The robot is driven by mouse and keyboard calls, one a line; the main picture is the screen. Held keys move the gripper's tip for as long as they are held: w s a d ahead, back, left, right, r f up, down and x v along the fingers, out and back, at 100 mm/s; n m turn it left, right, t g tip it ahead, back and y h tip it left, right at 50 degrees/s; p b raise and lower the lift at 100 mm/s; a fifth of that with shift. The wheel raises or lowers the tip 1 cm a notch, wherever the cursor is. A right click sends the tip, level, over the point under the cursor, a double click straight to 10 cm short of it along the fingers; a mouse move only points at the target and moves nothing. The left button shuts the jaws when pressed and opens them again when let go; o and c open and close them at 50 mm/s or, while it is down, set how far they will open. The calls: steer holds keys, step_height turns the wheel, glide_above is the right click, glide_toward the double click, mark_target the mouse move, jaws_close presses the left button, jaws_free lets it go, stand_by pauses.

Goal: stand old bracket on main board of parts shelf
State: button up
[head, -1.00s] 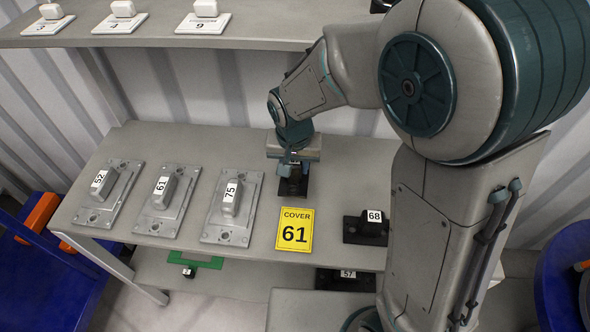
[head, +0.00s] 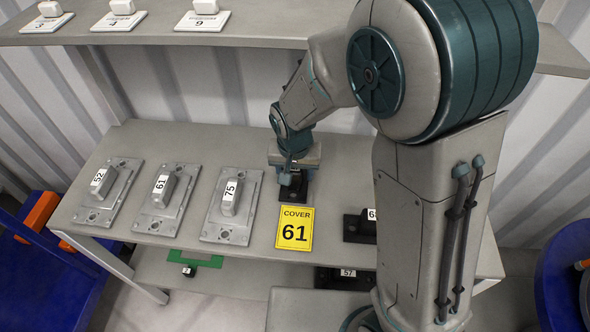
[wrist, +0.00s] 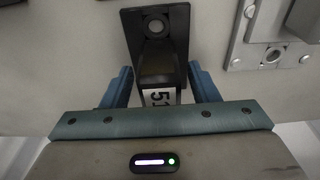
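A black bracket labelled 51 (wrist: 160,70), a flat plate with a raised block, is under my gripper (head: 291,180) at the middle of the shelf's main board (head: 340,160). In the wrist view my gripper (wrist: 161,85) has one blue finger on each side of the block, with narrow gaps showing between fingers and block. The bracket plate (head: 292,194) appears flat on the board, upright with its block up. Its contact with the board is partly hidden by my gripper.
Grey covers 52 (head: 109,190), 61 (head: 166,200) and 75 (head: 232,205) lie to the left. A yellow COVER 61 card (head: 295,229) is just in front. A black bracket (head: 358,228) is at right, partly behind my arm. Bracket 57 (head: 340,279) and a green piece (head: 200,260) are below.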

steer(key=shift+r, duration=0.15)
step_height(320, 180, up, 12)
steer(key=s+p, duration=0.1)
steer(key=s, duration=0.1)
steer(key=s+d+r, duration=0.1)
steer(key=s+d, duration=0.4)
steer(key=d, duration=0.4)
steer(key=s+d+r, duration=0.1)
steer(key=s+d, duration=0.4)
steer(key=d, duration=0.4)
steer(key=shift+s+d+r+t, duration=0.3)
steer(key=shift+s+r+t, duration=0.1)
